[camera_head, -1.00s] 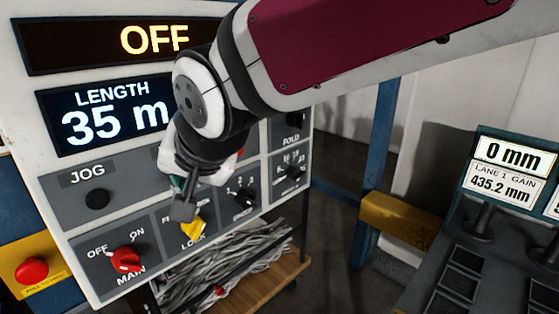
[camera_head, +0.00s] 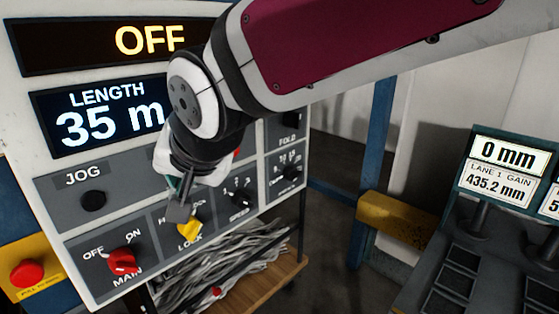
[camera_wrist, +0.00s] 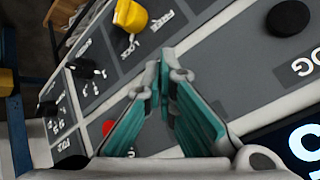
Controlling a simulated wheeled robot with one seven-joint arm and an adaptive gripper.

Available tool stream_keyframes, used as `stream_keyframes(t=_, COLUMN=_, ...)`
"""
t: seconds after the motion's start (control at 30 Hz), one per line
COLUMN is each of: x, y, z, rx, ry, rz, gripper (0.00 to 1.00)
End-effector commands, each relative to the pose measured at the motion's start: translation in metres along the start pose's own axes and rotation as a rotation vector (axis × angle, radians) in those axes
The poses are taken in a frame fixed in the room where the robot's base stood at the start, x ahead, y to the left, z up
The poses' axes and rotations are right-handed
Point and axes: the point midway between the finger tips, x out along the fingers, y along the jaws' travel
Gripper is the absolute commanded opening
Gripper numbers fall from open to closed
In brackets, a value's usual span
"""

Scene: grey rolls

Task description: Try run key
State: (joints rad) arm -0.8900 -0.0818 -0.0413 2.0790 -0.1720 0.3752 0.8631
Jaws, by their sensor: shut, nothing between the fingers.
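The control panel (camera_head: 20,160) has an upper display (camera_head: 150,39) reading OFF and a length display (camera_head: 105,115) reading 35 m. My gripper (camera_head: 178,213) is shut and empty in front of the panel, just above the yellow FREE/LOCK knob (camera_head: 190,228). In the wrist view the closed fingertips (camera_wrist: 165,60) point over the grey panel face, with the yellow knob (camera_wrist: 130,15) beyond them. I cannot tell whether they touch the panel. No run key is readable; my wrist and gripper hide part of the panel. A red part (camera_wrist: 108,127) shows beside the fingers.
The red MAIN knob (camera_head: 122,262) and black JOG button (camera_head: 93,200) are left of my gripper; the SPEED knob (camera_head: 239,198) is right. A red stop button (camera_head: 27,273) sits on a yellow plate at far left.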

Motion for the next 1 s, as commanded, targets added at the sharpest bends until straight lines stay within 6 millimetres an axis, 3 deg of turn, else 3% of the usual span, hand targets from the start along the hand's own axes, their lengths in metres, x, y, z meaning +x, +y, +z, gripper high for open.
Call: stream_keyframes(t=1.0, x=0.0059, y=-0.0043, z=-0.0045, rx=0.000, ry=0.000, rz=0.000, gripper=0.00)
